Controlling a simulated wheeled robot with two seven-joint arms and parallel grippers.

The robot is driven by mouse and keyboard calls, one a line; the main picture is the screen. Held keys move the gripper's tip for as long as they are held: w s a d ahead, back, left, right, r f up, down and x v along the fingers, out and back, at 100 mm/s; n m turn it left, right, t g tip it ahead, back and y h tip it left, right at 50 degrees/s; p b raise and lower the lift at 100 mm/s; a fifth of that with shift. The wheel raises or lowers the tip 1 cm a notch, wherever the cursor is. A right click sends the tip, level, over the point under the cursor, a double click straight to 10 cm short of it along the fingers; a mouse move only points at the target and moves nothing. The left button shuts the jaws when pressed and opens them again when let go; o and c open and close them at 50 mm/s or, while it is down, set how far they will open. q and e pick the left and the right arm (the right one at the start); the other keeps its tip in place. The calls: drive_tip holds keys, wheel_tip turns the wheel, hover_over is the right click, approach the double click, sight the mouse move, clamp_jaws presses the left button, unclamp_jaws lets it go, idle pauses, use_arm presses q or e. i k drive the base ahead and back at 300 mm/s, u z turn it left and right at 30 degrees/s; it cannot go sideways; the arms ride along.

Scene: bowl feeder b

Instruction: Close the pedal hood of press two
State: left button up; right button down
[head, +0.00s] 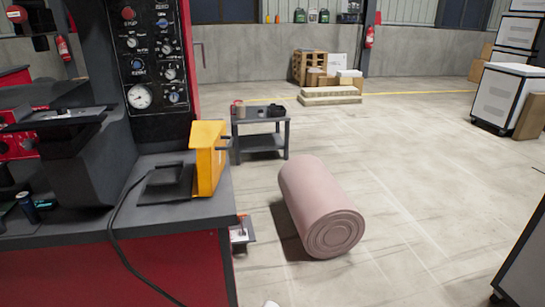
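The yellow pedal hood (208,158) stands upright at the right side of a dark pedal base (168,184) on the press table. It looks swung open, with the base uncovered to its left. A short dark bar sticks out from its right face. A black cable (118,222) runs from the base over the table's front edge. The press (150,50) rises behind it with a panel of gauges and knobs. No number on the press is readable. Neither of my grippers is recognisable; a small white shape at the bottom edge is too cut off to identify.
A pink roll (318,205) lies on the floor right of the press table (222,207). A small dark side table (260,135) with items stands behind. A can (27,207) stands at far left. White cabinets (505,95) line the right. Floor between roll and cabinets is clear.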

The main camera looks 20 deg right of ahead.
sight(209, 137)
drive_tip(key=z, duration=0.4)
drive_tip(key=i, duration=0.5)
drive_tip(key=u, duration=0.05)
drive_tip(key=k, duration=1.1)
drive_tip(key=z, duration=1.1)
drive_tip(key=i, duration=1.7)
drive_tip(key=u, duration=1.15)
